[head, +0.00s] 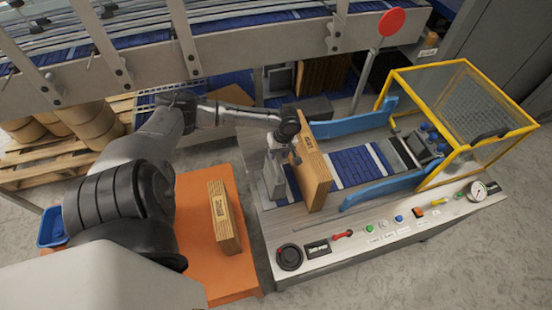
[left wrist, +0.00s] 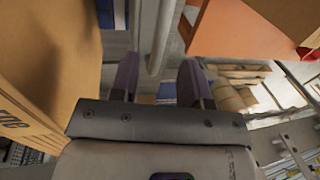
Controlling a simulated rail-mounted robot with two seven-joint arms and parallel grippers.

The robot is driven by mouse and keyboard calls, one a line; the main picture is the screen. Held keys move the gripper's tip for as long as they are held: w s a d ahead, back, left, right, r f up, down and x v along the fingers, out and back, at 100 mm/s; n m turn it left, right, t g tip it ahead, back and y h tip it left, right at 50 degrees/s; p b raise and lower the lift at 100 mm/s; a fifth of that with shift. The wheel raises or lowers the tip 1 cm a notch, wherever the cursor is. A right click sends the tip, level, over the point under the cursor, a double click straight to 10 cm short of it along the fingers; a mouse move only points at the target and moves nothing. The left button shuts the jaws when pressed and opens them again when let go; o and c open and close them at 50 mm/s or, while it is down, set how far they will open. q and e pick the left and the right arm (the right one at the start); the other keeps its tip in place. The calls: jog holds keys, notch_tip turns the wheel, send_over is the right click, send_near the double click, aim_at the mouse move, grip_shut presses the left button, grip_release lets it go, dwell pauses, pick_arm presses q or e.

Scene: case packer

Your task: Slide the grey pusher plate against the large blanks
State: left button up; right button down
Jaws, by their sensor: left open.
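The large blanks (head: 314,172) are a thick tan cardboard stack standing upright on the machine's bed, and they also fill the left side of the left wrist view (left wrist: 45,60). A grey upright piece, apparently the pusher plate (head: 273,180), stands just left of them; I cannot tell if it touches them. My left gripper (head: 276,152) is at its upper part, left of the blanks. In the left wrist view the two fingers (left wrist: 158,78) are apart, with no object clearly held between them. My right gripper is in neither view.
Blue guide rails (head: 372,193) flank the bed right of the blanks, before a yellow-framed guard (head: 460,120). A control panel with buttons (head: 398,218) runs along the front. A conveyor (head: 150,62) crosses behind.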

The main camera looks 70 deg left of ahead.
pick_arm(q)
notch_tip(320, 180, up, 9)
jog(key=w, duration=0.1)
jog(key=shift+w, duration=0.4)
